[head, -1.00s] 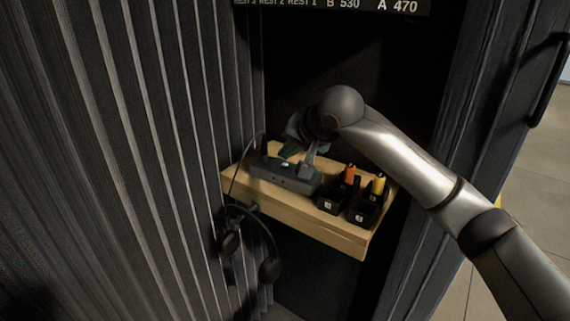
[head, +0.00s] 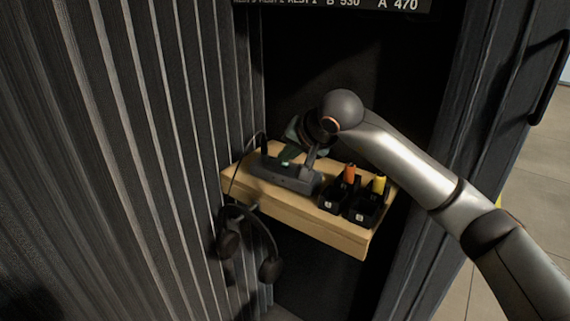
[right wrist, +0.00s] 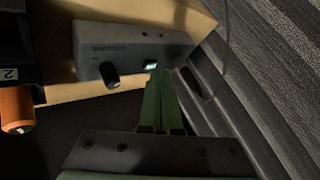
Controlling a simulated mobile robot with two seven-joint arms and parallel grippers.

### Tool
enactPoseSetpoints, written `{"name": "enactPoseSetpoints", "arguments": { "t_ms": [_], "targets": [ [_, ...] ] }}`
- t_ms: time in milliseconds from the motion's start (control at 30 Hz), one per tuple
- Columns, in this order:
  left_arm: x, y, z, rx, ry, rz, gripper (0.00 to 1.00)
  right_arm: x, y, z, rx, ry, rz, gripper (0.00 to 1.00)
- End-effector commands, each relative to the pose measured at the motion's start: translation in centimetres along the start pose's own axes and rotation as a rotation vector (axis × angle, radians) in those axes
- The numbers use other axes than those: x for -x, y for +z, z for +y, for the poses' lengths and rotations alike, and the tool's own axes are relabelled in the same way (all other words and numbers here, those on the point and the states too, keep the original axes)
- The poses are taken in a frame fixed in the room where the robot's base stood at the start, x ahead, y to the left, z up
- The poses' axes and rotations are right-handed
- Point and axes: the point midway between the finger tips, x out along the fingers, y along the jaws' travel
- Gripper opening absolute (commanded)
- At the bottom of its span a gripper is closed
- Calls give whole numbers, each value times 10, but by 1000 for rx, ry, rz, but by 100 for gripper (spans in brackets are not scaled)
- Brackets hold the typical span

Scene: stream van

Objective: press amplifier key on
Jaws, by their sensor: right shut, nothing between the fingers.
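The amplifier (head: 284,176) is a small grey box on the wooden shelf. In the right wrist view the amplifier (right wrist: 100,42) shows a black knob (right wrist: 110,75) and a small key lit green (right wrist: 151,65). My right gripper (head: 288,156) reaches over the amplifier from behind. In the right wrist view my right gripper (right wrist: 160,75) is shut and empty, its green fingers together and their tips right beside the lit key. I cannot tell whether they touch it. In the head view the lit key cannot be made out now. My left gripper is not in view.
The wooden shelf (head: 300,217) also holds black holders (head: 365,209) with an orange-topped item (head: 349,173) and a yellow-topped item (head: 379,184), right of the amplifier. A headset (head: 250,240) hangs at the shelf's left front. A ribbed dark wall (head: 130,150) stands close on the left.

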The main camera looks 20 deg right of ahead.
Motion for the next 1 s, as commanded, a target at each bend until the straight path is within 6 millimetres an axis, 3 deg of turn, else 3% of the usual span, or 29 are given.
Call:
{"name": "enactPoseSetpoints", "arguments": {
  "t_ms": [667, 1000],
  "targets": [
    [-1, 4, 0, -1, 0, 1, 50, -5, 3, 4, 0, 0, 0, 0],
    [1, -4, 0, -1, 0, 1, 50, 3, -2, -2, 0, 0, 0, 0]
  ]
}}
